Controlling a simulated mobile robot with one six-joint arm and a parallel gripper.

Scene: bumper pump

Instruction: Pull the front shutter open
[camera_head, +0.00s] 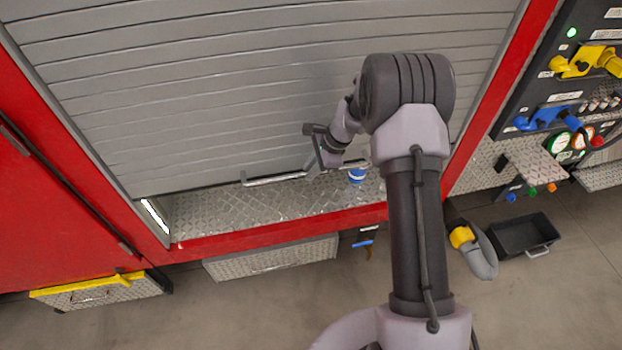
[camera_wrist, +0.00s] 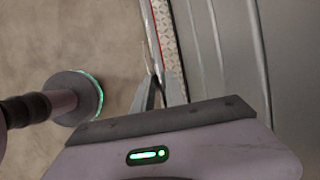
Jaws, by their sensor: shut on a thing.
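The front shutter (camera_head: 200,110) is a grey slatted roll-up door in a red frame. A pale bar handle (camera_head: 270,179) runs along the shutter's bottom edge. My gripper (camera_head: 322,168) is shut on this bar near its middle. In the wrist view the fingers (camera_wrist: 160,92) close around the bar (camera_wrist: 152,42), with the shutter slats (camera_wrist: 235,50) to the right. My arm hides part of the shutter's right side and the bar's right end.
A blue and white object (camera_head: 356,177) sits on the tread plate near the bar. Tread-plate steps (camera_head: 285,255) jut out below. A control panel (camera_head: 560,95) with valves and gauges is at the right. A black tray (camera_head: 525,238) lies on the floor, with open floor in front.

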